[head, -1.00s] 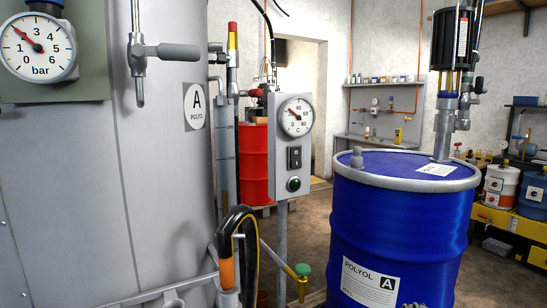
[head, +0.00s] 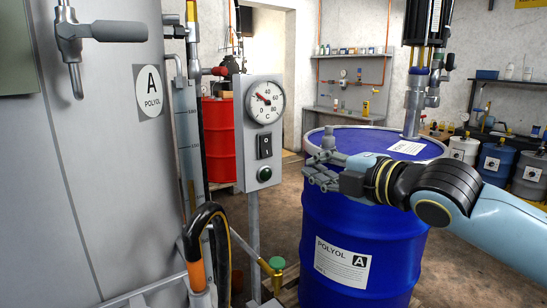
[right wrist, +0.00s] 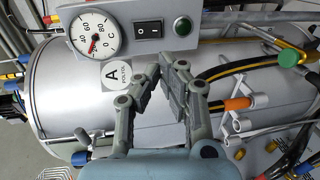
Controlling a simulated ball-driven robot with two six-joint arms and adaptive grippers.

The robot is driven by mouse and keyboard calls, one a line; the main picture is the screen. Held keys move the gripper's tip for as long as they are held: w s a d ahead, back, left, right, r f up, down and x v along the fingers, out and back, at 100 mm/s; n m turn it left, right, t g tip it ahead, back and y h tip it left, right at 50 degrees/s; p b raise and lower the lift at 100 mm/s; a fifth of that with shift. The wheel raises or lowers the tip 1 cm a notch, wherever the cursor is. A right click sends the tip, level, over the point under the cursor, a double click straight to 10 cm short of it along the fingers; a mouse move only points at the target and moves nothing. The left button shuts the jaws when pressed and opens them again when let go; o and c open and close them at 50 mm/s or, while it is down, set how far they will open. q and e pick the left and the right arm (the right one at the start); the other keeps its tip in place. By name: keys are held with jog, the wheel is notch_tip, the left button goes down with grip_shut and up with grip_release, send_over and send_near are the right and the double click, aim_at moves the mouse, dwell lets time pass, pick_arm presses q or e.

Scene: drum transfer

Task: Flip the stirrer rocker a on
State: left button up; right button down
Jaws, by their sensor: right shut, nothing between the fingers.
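The black stirrer rocker (head: 264,146) sits on a grey control box on a post, between a dial gauge and a green button. It also shows in the right wrist view (right wrist: 149,28), at the top centre. I cannot tell its on or off position. My right gripper (head: 314,172) is shut and empty, to the right of the box and in front of the blue drum. In the right wrist view its fingers (right wrist: 168,66) point towards the box, below the rocker in the picture, apart from it. My left gripper is not in view.
The dial gauge (head: 265,102) is above the rocker and the green button (head: 265,173) below it. A grey tank (head: 100,150) stands at left. The blue POLYOL A drum (head: 390,235) stands at right.

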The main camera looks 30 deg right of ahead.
aim_at(268, 156)
jog(key=w, duration=0.4)
jog(key=w+a+f, duration=0.1)
jog(key=w, duration=0.4)
jog(key=w+a, duration=0.1)
jog(key=w, duration=0.3)
jog(key=shift+w+f+p, duration=0.15)
jog(key=shift+f+p, duration=0.15)
jog(key=shift+f, duration=0.1)
